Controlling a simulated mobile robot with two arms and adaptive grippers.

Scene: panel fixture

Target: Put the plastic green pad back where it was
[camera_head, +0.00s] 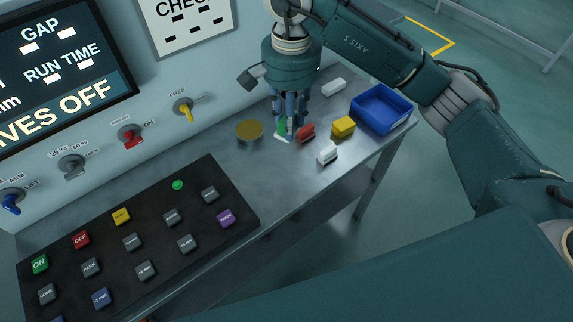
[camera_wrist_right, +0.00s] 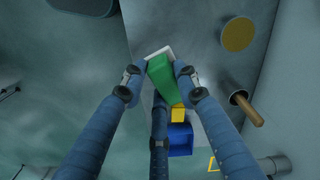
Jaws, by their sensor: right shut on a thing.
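The green pad (camera_head: 282,126) has a white strip at its lower end. My right gripper (camera_head: 290,124) points down over the grey metal shelf (camera_head: 285,178) and is shut on the pad. In the right wrist view the pad (camera_wrist_right: 163,78) sits between the blue fingers of the gripper (camera_wrist_right: 161,73), with its white edge at the far end. The pad is low over the shelf, and I cannot tell if it touches. The fingers partly hide it in the head view. My left gripper is not in view.
A red pad (camera_head: 306,133) lies close right of the gripper. A yellow block (camera_head: 343,127), a white block (camera_head: 327,153), another white block (camera_head: 333,87) and a blue bin (camera_head: 383,108) are further right. A brass disc (camera_head: 249,129) lies left. A button panel (camera_head: 140,240) fills the near left.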

